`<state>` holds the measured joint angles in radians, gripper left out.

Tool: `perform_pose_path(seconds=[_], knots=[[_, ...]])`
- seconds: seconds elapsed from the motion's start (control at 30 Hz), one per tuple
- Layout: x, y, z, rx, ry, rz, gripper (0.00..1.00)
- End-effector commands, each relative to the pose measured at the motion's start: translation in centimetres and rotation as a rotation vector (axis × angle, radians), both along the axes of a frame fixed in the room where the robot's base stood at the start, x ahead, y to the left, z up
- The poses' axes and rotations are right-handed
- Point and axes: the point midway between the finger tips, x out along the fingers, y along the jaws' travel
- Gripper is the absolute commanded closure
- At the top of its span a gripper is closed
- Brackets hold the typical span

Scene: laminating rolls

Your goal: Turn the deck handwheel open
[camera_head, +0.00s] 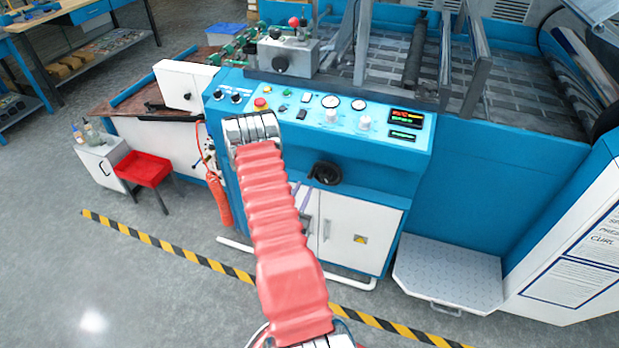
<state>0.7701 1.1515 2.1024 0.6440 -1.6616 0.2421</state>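A black handwheel (325,172) is mounted on the blue front face of the machine, below the control panel. My arm, in a red ribbed sleeve with metal joints, rises from the bottom edge to the left of the front handwheel. My gripper's fingers do not show. A small pale purple piece shows beside the sleeve, and I cannot tell what it is.
The control panel (322,116) has gauges, knobs, a red button and lit displays. White cabinet doors (350,235) are below it. A grey step (449,271) stands at right, a red stool (146,170) at left. Yellow-black floor tape (160,243) runs in front. The left floor is clear.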

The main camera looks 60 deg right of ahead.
Motion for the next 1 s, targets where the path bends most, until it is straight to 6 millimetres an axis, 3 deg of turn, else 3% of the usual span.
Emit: perform_pose_path(seconds=[0.3, 0.5, 0.87, 1.0], knots=[[0.7, -4.9, 0.0, -0.001, -0.001, -0.001, 0.75], [1.1, -7.0, 0.0, 0.0, -0.001, 0.0, 0.75], [1.2, -7.5, -0.1, 0.002, 0.001, 0.001, 0.75], [1.2, -7.4, 0.0, 0.001, 0.001, 0.001, 0.84]])
